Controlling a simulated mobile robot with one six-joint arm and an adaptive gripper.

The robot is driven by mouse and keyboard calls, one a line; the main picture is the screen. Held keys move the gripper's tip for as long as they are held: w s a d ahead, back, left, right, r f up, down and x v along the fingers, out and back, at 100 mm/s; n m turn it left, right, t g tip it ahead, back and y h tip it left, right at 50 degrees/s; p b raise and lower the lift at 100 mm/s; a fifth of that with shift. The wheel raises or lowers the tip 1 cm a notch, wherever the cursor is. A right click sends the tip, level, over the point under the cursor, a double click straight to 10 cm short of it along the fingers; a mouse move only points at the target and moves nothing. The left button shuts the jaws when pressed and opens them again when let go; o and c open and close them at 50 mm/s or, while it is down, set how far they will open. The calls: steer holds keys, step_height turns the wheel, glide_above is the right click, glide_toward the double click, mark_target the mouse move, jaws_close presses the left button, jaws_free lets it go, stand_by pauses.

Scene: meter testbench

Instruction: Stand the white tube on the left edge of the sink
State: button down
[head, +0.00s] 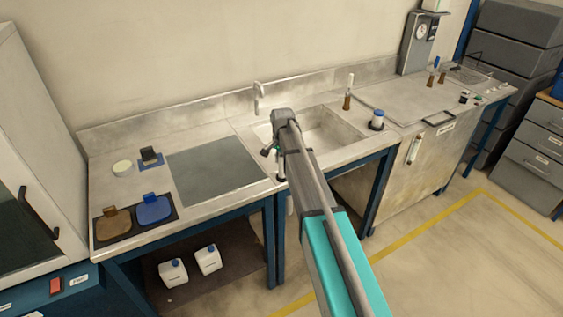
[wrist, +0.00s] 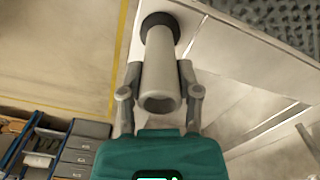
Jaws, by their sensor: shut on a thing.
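The sink (head: 335,128) is a steel basin in the middle of the bench in the head view. The white tube (wrist: 160,68) shows in the wrist view as a pale hollow cylinder with a dark ring at its far end. My gripper (wrist: 160,78) is shut on it, with one finger on each side. In the head view my gripper (head: 271,150) is over the left side of the sink, and my arm hides part of the sink's left edge. The tube cannot be made out clearly there. I cannot tell whether its dark end touches the bench.
A tap (head: 258,97) stands behind the sink. A brown-based bottle (head: 347,101) and a blue-capped jar (head: 376,122) stand to the right of the sink. A dark flat plate (head: 215,168) lies to the left. A narrow steel strip lies between plate and sink.

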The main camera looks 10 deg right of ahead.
steer(key=shift+f, duration=0.15)
steer(key=shift+c, duration=1.5)
jaws_free()
steer(key=shift+r, duration=0.25)
step_height(320, 180, up, 12)
steer(key=p, duration=1.2)
steer(key=shift+s, duration=0.15)
steer(key=s+n, duration=1)
steer(key=s, duration=1.8)
steer(key=shift+s, duration=0.35)
steer(key=shift+a+f, duration=0.1)
